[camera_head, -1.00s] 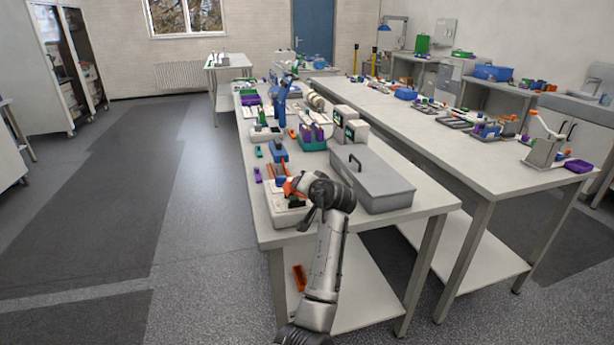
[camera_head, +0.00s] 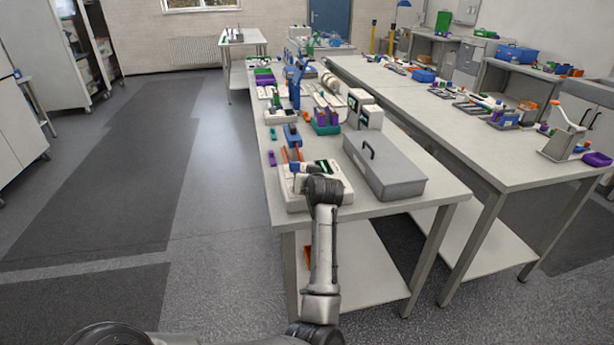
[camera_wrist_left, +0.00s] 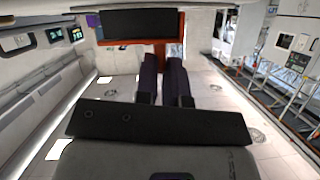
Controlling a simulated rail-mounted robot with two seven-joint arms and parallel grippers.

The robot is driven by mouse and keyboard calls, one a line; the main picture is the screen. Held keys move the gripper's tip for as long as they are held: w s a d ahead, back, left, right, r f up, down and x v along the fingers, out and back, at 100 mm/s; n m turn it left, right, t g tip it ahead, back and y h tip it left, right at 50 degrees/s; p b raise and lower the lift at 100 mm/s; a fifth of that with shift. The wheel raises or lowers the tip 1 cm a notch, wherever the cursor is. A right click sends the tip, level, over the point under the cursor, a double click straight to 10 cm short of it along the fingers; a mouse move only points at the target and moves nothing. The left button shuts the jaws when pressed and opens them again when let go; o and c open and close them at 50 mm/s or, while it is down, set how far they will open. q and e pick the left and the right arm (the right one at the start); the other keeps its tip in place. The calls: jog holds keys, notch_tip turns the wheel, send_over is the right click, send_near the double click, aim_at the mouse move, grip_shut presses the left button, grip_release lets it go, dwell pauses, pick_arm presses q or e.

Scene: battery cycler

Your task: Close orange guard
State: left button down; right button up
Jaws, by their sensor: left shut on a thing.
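The white battery cycler unit (camera_head: 296,202) sits at the near end of the left bench, with a dark display on top. My left gripper (camera_head: 308,181) is over it at the end of my arm, and its fingertips are hard to make out there. In the left wrist view the two dark fingers (camera_wrist_left: 163,66) are close together and shut on the orange guard (camera_wrist_left: 108,43). The guard shows as an orange edge beside and below a black panel. How far it is tilted I cannot tell. My right gripper is in neither view.
A grey lidded box (camera_head: 385,172) with a black handle stands just right of the cycler. Blue, orange and purple small items lie behind it along the bench. An orange item (camera_head: 308,256) is partly hidden on the lower shelf. The floor to the left is free.

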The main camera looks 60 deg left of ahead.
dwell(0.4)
pick_arm(q)
jog(key=c, duration=1.2)
grip_release()
jog(key=shift+f, duration=0.1)
jog(key=shift+d+r, duration=0.2)
jog(key=shift+d, duration=0.05)
jog(key=p+v, duration=0.3)
jog(key=v, duration=1)
jog(key=shift+s+d+f, duration=0.1)
